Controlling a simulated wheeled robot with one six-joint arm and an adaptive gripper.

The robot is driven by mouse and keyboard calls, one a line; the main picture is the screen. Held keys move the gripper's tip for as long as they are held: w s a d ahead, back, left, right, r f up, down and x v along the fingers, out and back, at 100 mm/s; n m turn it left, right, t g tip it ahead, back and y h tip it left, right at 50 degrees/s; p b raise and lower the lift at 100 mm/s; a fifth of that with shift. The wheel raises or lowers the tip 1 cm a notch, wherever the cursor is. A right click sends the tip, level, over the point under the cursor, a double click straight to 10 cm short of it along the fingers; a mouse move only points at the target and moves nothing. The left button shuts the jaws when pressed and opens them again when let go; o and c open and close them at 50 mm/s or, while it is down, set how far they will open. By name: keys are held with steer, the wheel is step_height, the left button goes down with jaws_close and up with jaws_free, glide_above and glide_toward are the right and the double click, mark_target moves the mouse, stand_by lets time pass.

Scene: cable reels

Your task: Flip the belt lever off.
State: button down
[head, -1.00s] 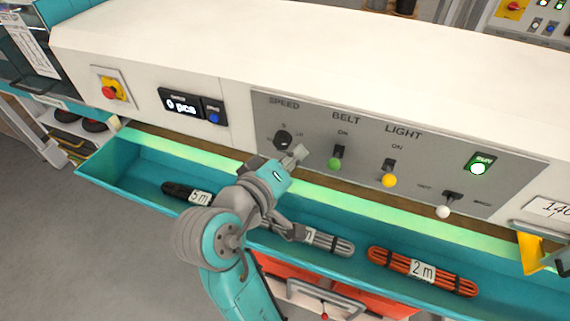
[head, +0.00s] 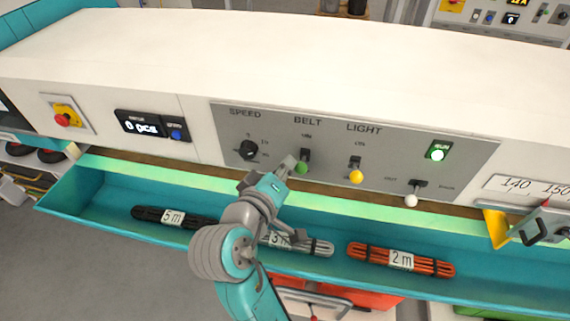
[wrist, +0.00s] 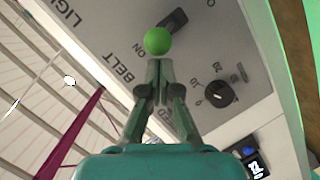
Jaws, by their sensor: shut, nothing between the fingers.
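The belt lever is a short lever with a green knob (head: 302,168) under the BELT label on the grey control panel (head: 470,148). In the wrist view its green knob (wrist: 157,41) stands just ahead of the fingertips, close to the ON mark, with its dark slot beyond. My gripper (head: 288,163) is shut and empty, its tips just left of the knob in the head view. In the wrist view my gripper (wrist: 160,66) shows its fingers together; whether they touch the knob I cannot tell.
A black speed dial (head: 247,150) is left of the lever. The yellow light lever (head: 356,177) and a white-knobbed lever (head: 411,200) are to its right. Below runs a teal tray (head: 90,205) with cable bundles, including an orange one (head: 430,264).

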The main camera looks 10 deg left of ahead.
steer(key=shift+f, duration=0.1)
steer(key=shift+s+f+t, duration=0.15)
steer(key=shift+f+t, duration=0.05)
steer(key=shift+t, duration=0.2)
steer(key=shift+s+f+t, duration=0.15)
steer(key=shift+f+t, duration=0.15)
steer(key=f+t, duration=0.3)
steer(key=shift+s+f+m+h, duration=0.3)
steer(key=shift+s+m+h, duration=0.1)
